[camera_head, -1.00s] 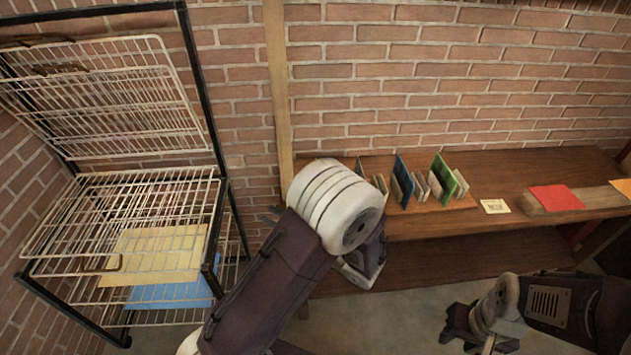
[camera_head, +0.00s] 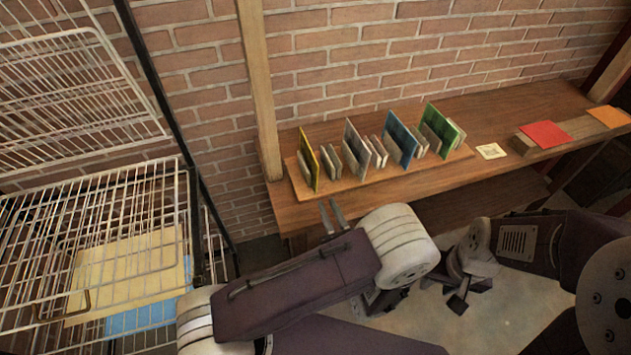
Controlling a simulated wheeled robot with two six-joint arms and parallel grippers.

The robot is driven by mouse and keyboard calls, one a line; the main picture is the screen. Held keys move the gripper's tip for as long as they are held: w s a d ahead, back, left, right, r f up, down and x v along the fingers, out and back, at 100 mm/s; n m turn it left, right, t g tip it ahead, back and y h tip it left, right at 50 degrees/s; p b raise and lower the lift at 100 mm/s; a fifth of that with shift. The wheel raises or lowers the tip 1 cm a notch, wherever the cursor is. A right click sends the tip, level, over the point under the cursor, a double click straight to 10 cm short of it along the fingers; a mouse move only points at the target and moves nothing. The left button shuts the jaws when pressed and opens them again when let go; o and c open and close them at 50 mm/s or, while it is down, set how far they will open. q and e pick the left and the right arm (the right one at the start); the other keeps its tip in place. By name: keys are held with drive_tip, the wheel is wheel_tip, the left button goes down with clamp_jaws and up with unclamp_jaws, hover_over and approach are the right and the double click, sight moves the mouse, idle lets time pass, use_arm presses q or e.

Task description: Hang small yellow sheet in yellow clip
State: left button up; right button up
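A large pale yellow sheet (camera_head: 125,270) lies in the wire rack at the left, seen through the wires. No small yellow sheet is clearly identifiable; a small cream card (camera_head: 491,151) lies flat on the wooden bench. No yellow clip is recognisable; a yellow upright panel (camera_head: 308,160) stands at the left end of the wooden holder. My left gripper (camera_head: 333,216) points up, just in front of the bench's left end. Its two grey fingers stand apart with nothing visible between them. My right gripper (camera_head: 464,288) is low in front of the bench, over the floor; its finger state is unclear.
The wire rack (camera_head: 185,205) has a raised upper grid and a blue sheet (camera_head: 140,318). The wooden holder (camera_head: 375,181) carries grey, blue and green panels. A red sheet (camera_head: 545,135) and an orange sheet (camera_head: 608,116) lie at the right. A wooden post (camera_head: 257,90) stands behind.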

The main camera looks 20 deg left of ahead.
use_arm(q)
drive_tip(key=x, duration=0.9)
drive_tip(key=shift+w+a, duration=0.1)
drive_tip(key=shift+w, duration=0.05)
clamp_jaws()
wheel_tip(320, 180, up, 7)
drive_tip(key=p, duration=0.6)
drive_tip(key=shift+r, duration=0.25)
drive_tip(key=v, duration=0.7)
